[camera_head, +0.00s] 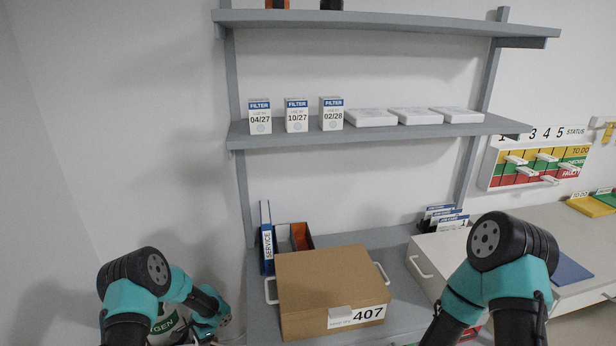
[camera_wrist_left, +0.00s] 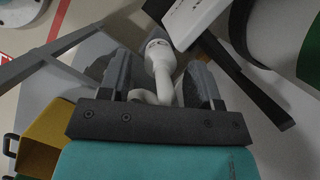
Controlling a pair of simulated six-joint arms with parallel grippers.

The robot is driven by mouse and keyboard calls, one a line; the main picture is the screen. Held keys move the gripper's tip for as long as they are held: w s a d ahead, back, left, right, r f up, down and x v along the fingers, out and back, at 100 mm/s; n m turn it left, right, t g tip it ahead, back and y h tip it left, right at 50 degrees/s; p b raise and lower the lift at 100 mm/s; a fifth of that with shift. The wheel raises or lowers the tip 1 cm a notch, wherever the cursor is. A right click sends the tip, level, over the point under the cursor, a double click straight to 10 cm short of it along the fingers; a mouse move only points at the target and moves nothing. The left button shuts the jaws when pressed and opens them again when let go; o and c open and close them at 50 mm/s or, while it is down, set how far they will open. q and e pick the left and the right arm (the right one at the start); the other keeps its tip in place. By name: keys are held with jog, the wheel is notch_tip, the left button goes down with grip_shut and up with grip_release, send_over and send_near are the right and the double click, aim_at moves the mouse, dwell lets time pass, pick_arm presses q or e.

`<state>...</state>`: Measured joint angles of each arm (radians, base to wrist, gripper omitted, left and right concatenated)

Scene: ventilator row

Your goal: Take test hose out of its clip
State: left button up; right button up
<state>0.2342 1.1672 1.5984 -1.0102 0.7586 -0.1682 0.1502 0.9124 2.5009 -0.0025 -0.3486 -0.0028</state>
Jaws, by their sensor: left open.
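My left gripper (camera_wrist_left: 160,72) shows in the left wrist view with its two dark fingers apart. A white hose-like piece (camera_wrist_left: 160,75) with a rounded end lies between the fingers; it looks like the test hose. Its lower part runs down behind the gripper's dark crossbar. I cannot tell whether the fingers touch it. A white block (camera_wrist_left: 197,18) and a dark bar (camera_wrist_left: 245,75) are beside its upper end; I cannot make out which part is the clip. In the head view my left arm reaches down at the lower left, and the hose is not clearly visible there. My right gripper is out of view.
A green-and-white cylinder (camera_head: 165,322) stands by my left arm. A brown box (camera_head: 325,280) marked 407 sits on the lower shelf, with a blue SERVICE binder (camera_head: 267,238) behind it. In the left wrist view, a yellow object (camera_wrist_left: 45,135) is at the lower left.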

pick_arm(q)
jog(key=shift+a+f, duration=0.1)
jog(key=shift+f, duration=0.35)
jog(key=shift+s, duration=0.1)
jog(key=shift+c, duration=0.3)
jog(key=shift+s, duration=0.1)
jog(key=c, duration=0.9)
jog(key=o, duration=1)
jog(key=shift+c, duration=0.2)
